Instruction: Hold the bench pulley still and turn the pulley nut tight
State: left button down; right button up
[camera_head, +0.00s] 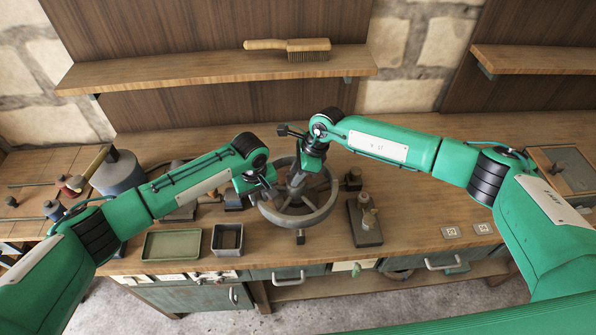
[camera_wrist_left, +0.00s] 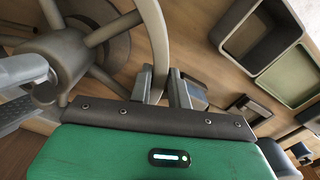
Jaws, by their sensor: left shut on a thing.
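The bench pulley (camera_head: 325,206) is a grey spoked wheel lying flat above the bench in the head view. In the left wrist view its rim (camera_wrist_left: 156,38) passes between the two fingers of my left gripper (camera_wrist_left: 163,82), which is shut on it. My left gripper (camera_head: 268,190) is at the pulley's left side in the head view. My right gripper (camera_head: 296,182) points down at the pulley's centre. In the left wrist view its fingers (camera_wrist_left: 20,92) reach the hub (camera_wrist_left: 62,58). The pulley nut is hidden there, and whether those fingers are shut on it is unclear.
A green tray (camera_head: 172,245) and a dark square bin (camera_head: 228,239) stand at the front left. A dark block with a brass-coloured post (camera_head: 366,220) stands right of the pulley. A brush (camera_head: 290,46) lies on the shelf above. The bench right of the block is mostly clear.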

pick_arm(q)
jog(key=shift+d+r, duration=0.1)
jog(key=shift+d, duration=0.1)
pick_arm(e)
jog(key=shift+o, duration=0.6)
jog(key=shift+d, duration=0.1)
jog(key=shift+d, duration=0.1)
jog(key=shift+w+d+r, duration=0.1)
jog(key=shift+r, duration=0.15)
jog(key=v, duration=1.1)
jog(key=shift+r, duration=0.2)
jog(key=shift+r, duration=0.1)
jog(key=v, duration=1.1)
jog(key=shift+r, duration=0.4)
pick_arm(q)
jog(key=c, duration=1.4)
grip_release()
jog(key=shift+o, duration=0.8)
pick_arm(e)
jog(key=shift+d, duration=0.1)
